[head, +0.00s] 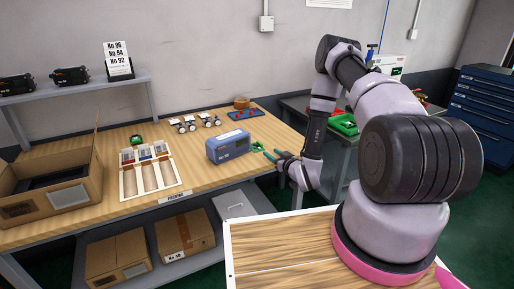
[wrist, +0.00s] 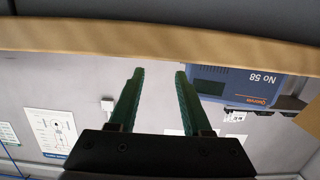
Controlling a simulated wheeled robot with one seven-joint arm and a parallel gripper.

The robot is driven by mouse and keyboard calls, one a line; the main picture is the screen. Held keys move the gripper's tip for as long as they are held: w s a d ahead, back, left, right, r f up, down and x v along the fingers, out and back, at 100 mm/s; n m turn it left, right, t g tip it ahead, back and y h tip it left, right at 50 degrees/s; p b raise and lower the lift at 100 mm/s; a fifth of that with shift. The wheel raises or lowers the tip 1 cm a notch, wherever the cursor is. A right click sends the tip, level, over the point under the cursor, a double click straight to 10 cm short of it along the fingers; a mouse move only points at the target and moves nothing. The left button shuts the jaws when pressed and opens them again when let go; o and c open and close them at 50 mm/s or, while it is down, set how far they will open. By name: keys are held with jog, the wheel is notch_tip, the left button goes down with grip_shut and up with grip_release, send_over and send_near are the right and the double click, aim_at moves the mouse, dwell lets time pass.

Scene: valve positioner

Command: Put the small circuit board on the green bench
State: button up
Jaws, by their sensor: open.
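A small green piece with a dark centre (head: 137,139), possibly the small circuit board, lies on the wooden bench top behind the divided tray. It is too small to be sure. My gripper (head: 268,154) is beside the blue box, near the wooden bench's front right edge. In the wrist view its two green fingers (wrist: 158,75) are apart with nothing between them. No bench with a clearly green top shows. A grey-framed bench at the right (head: 325,125) carries a green tray (head: 344,124), partly hidden by my arm.
A blue box (head: 229,145) marked No 58 stands close left of my gripper; it also shows upside down in the wrist view (wrist: 240,84). A divided tray (head: 149,172) and an open carton (head: 45,180) stand to the left. Small wheeled parts (head: 184,124) stand behind.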

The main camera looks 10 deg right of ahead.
send_near(260, 143)
jog(key=shift+w+a+f, duration=0.5)
jog(key=shift+w+a, duration=0.15)
jog(key=shift+w, duration=0.2)
jog(key=shift+d+r+x, duration=0.15)
jog(key=shift+x, duration=1.4)
jog(key=shift+d+r+x, duration=0.15)
jog(key=shift+x, duration=1.4)
jog(key=shift+w, duration=0.15)
grip_shut()
